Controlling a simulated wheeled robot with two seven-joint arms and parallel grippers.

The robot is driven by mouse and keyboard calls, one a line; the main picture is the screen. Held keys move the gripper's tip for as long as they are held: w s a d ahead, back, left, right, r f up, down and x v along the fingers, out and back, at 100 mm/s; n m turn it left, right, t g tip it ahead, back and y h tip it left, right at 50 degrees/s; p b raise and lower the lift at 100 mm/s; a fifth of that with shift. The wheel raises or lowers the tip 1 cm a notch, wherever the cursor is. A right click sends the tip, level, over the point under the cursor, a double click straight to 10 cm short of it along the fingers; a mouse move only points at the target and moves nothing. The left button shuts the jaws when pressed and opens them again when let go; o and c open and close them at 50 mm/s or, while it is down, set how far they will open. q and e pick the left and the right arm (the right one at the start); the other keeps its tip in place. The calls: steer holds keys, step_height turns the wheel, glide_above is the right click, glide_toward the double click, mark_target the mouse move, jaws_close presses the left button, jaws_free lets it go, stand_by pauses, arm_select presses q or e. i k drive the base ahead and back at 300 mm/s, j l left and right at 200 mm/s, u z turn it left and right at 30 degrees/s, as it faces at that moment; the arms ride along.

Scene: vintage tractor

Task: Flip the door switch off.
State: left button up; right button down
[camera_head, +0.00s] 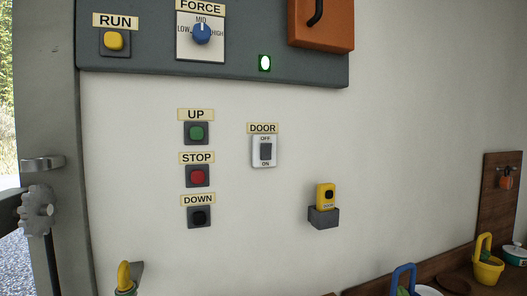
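The door switch (265,151) is a dark rocker on a white plate on the wall, near the middle of the head view. A DOOR label (263,128) sits above it, with OFF marked at the top of the plate and ON at the bottom. Which way the rocker is tilted is too small to tell. Neither of my grippers shows in the view.
Left of the switch are UP (196,133), STOP (197,176) and DOWN (198,216) buttons. A grey panel (150,65) with a blue knob (201,34) is above. A yellow remote (325,196) sits in a grey holder (323,218) lower right. Bare wall surrounds the switch.

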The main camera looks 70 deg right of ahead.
mark_target(266, 148)
steer(key=z, duration=2.1)
